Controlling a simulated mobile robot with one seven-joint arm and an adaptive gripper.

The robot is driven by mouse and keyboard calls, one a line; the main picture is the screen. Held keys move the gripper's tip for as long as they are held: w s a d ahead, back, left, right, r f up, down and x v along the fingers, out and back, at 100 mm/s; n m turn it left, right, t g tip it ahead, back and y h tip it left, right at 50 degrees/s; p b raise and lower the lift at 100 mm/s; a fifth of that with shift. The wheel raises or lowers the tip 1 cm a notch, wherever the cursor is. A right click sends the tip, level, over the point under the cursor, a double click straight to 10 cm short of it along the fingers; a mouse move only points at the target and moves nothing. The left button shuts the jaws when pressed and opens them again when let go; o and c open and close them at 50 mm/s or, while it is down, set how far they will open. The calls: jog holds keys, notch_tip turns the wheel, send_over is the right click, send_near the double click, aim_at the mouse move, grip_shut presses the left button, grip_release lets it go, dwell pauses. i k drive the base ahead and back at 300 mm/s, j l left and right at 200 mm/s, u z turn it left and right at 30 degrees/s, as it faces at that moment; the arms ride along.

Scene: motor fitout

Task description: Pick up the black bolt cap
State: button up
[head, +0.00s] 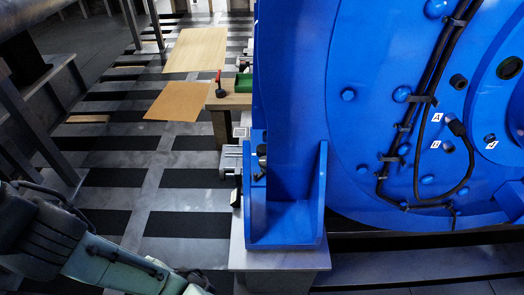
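I cannot tell for sure which part is the black bolt cap. Small dark round parts show on the face of the blue motor (292,95): a dark round part (448,146) beside the label B, another dark round part (490,138) by the right-hand label A, and a larger dark round part (458,81) above. A dark part (262,158) also shows at the motor's foot bracket. My arm enters at the lower left, and its end runs out of the bottom edge. My gripper is not in view.
Black cables (420,120) run down the motor face, and a loop hangs near the labels. A wooden block (230,98) with a red-handled tool stands behind the bracket. Brown sheets (178,101) lie on the striped floor. The floor left of the motor is mostly clear.

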aim_at(261, 149)
jog(key=i+j+z, duration=0.1)
jog(key=j, duration=0.25)
jog(key=i+j+z, duration=0.1)
jog(key=j, duration=0.3)
jog(key=i+j+z, duration=0.15)
jog(key=j, duration=0.25)
jog(key=i+j+z, duration=0.1)
jog(key=j, duration=0.3)
jog(key=i+j+z, duration=0.1)
jog(key=i+j, duration=0.15)
jog(key=j, duration=0.15)
jog(key=i+j+z, duration=0.2)
jog(key=i+j, duration=0.15)
jog(key=j, duration=0.15)
